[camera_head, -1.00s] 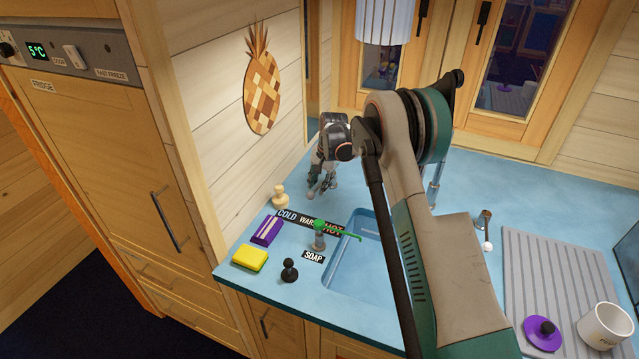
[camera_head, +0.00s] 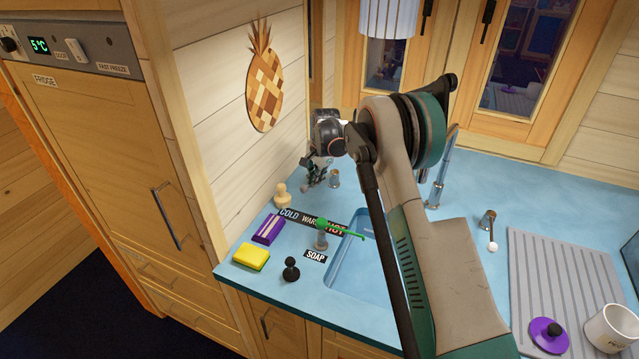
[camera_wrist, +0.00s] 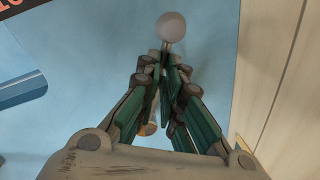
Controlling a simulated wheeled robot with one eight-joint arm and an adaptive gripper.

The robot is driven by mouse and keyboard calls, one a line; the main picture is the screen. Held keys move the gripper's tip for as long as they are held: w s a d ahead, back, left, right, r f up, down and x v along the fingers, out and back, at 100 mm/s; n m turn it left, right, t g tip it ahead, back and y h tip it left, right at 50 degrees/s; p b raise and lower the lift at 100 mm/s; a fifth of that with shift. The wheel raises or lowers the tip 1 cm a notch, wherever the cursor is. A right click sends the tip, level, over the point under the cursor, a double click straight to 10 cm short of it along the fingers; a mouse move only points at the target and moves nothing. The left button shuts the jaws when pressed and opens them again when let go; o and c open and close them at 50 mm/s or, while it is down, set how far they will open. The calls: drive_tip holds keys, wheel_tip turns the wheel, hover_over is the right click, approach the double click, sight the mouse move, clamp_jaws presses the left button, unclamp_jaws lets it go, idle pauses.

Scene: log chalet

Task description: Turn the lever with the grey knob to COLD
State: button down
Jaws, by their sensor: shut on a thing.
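In the wrist view a round grey knob (camera_wrist: 171,27) shows just past my gripper's (camera_wrist: 170,66) fingertips. The fingers are shut on the lever below this knob; a copper-coloured part (camera_wrist: 148,128) shows between them. In the head view my gripper (camera_head: 316,178) is low over the counter, close to the log wall, and a short metal post (camera_head: 335,179) stands right beside it. The knob cannot be made out there. A black strip reading COLD, WARM, HOT (camera_head: 300,217) lies nearer the front, with COLD at the wall end; the soap pump partly covers HOT.
A green-topped soap pump (camera_head: 321,238), purple box (camera_head: 268,229), yellow sponge (camera_head: 251,257), black knob (camera_head: 291,268) and pale wooden peg (camera_head: 282,195) stand near the front left. The sink (camera_head: 362,275) is beside them. A white-knobbed lever (camera_head: 491,247) is farther right, apart from my gripper.

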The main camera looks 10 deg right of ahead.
drive_tip(key=c, duration=2.4)
unclamp_jaws()
drive_tip(key=shift+w+a+m, duration=0.25)
drive_tip(key=shift+w+m, duration=0.15)
drive_tip(key=shift+m, duration=0.2)
drive_tip(key=c, duration=1.9)
unclamp_jaws()
drive_tip(key=shift+s, duration=0.1)
drive_tip(key=shift+o, duration=1)
drive_tip(key=shift+w+f, duration=0.15)
drive_tip(key=shift+w, duration=0.05)
wheel_tip(320, 180, up, 12)
drive_tip(key=s, duration=0.2)
drive_tip(key=shift+s+d, duration=0.15)
drive_tip(key=shift+d, duration=0.3)
